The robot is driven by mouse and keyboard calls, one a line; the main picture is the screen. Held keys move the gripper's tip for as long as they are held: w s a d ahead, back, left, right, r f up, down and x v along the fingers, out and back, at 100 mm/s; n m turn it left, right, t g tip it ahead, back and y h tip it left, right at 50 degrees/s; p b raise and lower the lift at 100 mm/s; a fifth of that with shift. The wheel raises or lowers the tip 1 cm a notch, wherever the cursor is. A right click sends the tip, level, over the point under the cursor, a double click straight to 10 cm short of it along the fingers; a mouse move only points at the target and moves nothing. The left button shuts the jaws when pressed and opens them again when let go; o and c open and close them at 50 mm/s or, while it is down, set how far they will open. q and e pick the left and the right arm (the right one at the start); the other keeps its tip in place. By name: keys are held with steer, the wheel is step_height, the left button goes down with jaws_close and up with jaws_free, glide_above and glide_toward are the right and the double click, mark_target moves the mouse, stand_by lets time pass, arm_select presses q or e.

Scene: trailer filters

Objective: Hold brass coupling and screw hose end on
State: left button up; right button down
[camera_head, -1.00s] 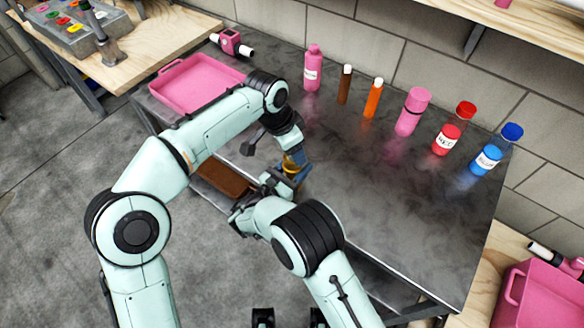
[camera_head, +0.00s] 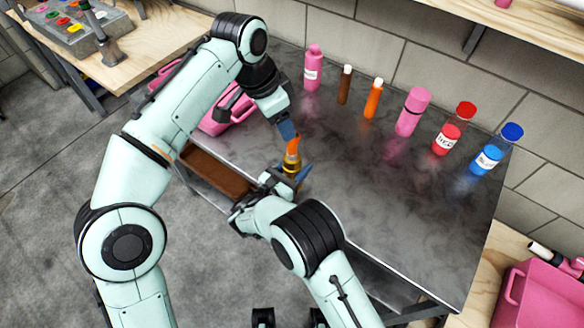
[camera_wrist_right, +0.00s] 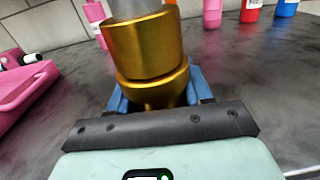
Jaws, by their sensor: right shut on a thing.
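The brass coupling (camera_head: 291,162) stands upright at the table's front edge; it fills the upper middle of the right wrist view (camera_wrist_right: 145,50). My right gripper (camera_head: 290,173) is shut on its lower part, with blue fingers on both sides. An orange piece (camera_head: 294,144), apparently the hose end, shows right above the coupling in the head view. A grey cylinder (camera_wrist_right: 133,8) sits over the coupling in the wrist view. My left gripper (camera_head: 287,130) is just above the orange piece, pointing down. Its fingers overlap in the view, so their opening and any contact cannot be told.
A pink tray (camera_head: 215,124) lies at the table's left, partly hidden by my left arm. Several bottles stand along the back, among them a pink one (camera_head: 313,70) and an orange one (camera_head: 373,99). The table's middle and right are clear.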

steer(key=shift+c, duration=2)
jaws_free()
steer(key=v, duration=1.3)
steer(key=shift+s+a+b, duration=0.15)
steer(key=shift+b, duration=0.3)
